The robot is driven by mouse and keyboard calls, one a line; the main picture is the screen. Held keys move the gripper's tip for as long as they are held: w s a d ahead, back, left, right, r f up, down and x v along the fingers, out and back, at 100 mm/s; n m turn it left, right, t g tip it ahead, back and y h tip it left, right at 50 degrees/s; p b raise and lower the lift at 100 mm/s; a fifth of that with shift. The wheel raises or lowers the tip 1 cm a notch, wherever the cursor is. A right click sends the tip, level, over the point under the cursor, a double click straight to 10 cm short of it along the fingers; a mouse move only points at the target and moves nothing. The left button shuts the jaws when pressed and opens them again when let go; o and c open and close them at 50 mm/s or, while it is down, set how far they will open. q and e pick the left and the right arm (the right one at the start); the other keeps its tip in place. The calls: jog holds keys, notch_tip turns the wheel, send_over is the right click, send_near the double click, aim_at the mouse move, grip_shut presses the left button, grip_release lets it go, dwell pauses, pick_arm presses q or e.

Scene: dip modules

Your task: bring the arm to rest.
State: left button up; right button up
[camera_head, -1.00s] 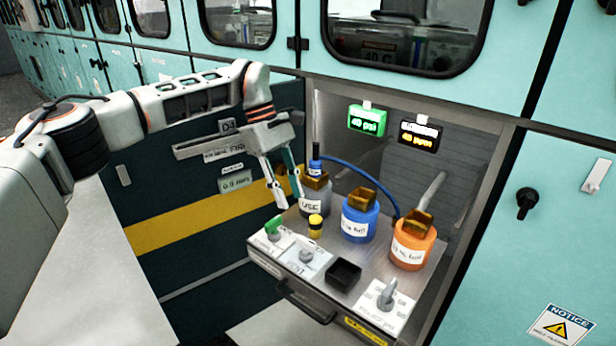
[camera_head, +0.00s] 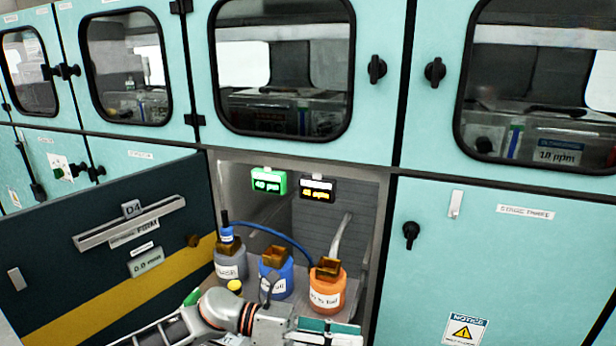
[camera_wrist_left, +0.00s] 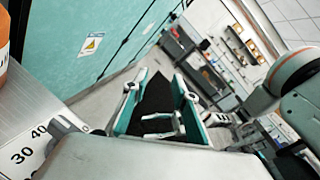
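My left arm comes in low from the left in the head view, in front of the bench drawer, and its gripper (camera_head: 335,332) points right near the bottom edge. In the left wrist view the two fingers of this gripper (camera_wrist_left: 158,98) stand apart with nothing seen held between them. Beyond the fingers are the floor and a dark area.
A grey-labelled bottle (camera_head: 231,264), a blue bottle (camera_head: 276,284) and an orange bottle (camera_head: 327,291) stand in the open bay behind the arm. The dark door (camera_head: 90,290) is swung open at left. Closed teal cabinets (camera_head: 510,255) fill the right.

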pick_arm(q)
jog(key=s+a+f+n+t+y+p, duration=0.15)
jog(key=a+f+n+t, duration=0.35)
jog(key=n, duration=0.6)
jog(key=a+n+t+y+p, duration=0.25)
jog(key=n+t, duration=0.45)
jog(key=n, duration=0.5)
jog(key=s+a+f+n+t+y+p, duration=0.1)
jog(key=a+f+n+t+y, duration=0.35)
jog(key=n, duration=0.65)
jog(key=s+a+f+n+g+y, duration=0.2)
jog(key=s+a+f+n, duration=0.3)
jog(key=s+a+f, duration=0.1)
jog(key=s+a+f+n+g+y+p, duration=0.1)
jog(key=s+a+f+n+y, duration=0.2)
jog(key=s+a+f+n, duration=0.3)
jog(key=s+a, duration=0.3)
jog(key=s, duration=0.2)
jog(key=shift+s+f+g+y, duration=0.25)
jog(key=shift+f+g+y, duration=0.1)
pick_arm(e)
jog(key=shift+s+r+g, duration=0.3)
jog(key=shift+s+r, duration=0.7)
jog(key=shift+s, duration=0.1)
jog(key=shift+w+a+r+m, duration=0.15)
jog(key=shift+w+r+m, duration=0.05)
jog(key=shift+r+m, duration=0.15)
